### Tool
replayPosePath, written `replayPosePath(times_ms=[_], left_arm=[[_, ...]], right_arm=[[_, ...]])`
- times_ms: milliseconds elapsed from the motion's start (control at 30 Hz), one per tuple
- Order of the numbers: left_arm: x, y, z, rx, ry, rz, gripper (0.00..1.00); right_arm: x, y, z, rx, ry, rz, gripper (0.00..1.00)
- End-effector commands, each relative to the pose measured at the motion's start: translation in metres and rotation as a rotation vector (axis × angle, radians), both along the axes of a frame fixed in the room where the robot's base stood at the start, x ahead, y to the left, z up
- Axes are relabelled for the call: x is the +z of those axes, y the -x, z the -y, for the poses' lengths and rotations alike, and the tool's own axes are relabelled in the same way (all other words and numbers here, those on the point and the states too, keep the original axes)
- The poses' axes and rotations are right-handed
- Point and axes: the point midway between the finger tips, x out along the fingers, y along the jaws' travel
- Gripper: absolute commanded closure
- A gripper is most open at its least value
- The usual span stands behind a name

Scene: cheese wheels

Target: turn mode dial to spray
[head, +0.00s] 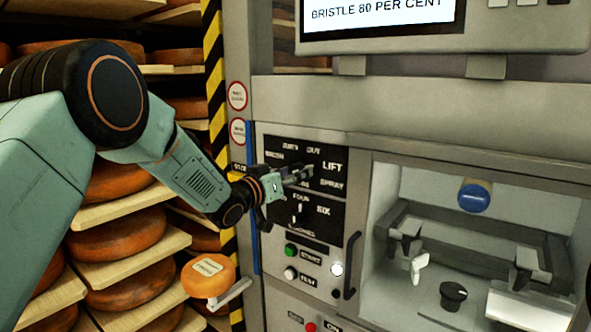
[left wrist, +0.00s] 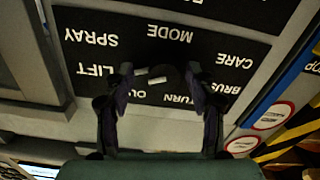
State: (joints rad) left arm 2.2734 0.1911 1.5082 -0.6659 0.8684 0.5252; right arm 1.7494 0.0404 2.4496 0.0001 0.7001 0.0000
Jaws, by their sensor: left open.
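The mode dial (left wrist: 171,78) is dark on a black panel (left wrist: 240,45), with small pale marks near it in the left wrist view. That view shows the panel upside down, with the words SPRAY, LIFT, OUT, TURN, BRUSH and CARE around the dial. Which word the dial points to is not clear. My left gripper (head: 298,177) is at the panel in the head view and mostly hides the dial. In the left wrist view its two fingers (left wrist: 160,74) stand open, one on each side of the dial. Contact cannot be told. My right gripper is not in view.
A second dial (head: 298,212) marked FOUR and SIX sits below, above a green button (head: 291,250). A dark handle (head: 350,265) stands right of the panel. An open bay (head: 420,190) is at right. Shelves of cheese wheels (head: 120,235) stand at left. A screen (head: 385,14) is above.

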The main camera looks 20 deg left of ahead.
Motion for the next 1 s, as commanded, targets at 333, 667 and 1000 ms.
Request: replayPosePath(times_ms=[333, 667, 1000], left_arm=[[-0.0002, -0.0122, 0.003, 0.0, 0.001, 0.0, 0.44], [-0.0004, -0.0119, 0.0029, 0.0, 0.001, 0.0, 0.59], [-0.0003, -0.0119, 0.0021, 0.002, 0.002, 0.0, 0.88]], right_arm=[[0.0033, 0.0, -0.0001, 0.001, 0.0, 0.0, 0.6], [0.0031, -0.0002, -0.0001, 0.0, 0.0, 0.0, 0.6], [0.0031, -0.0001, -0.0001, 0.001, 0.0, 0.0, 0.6]])
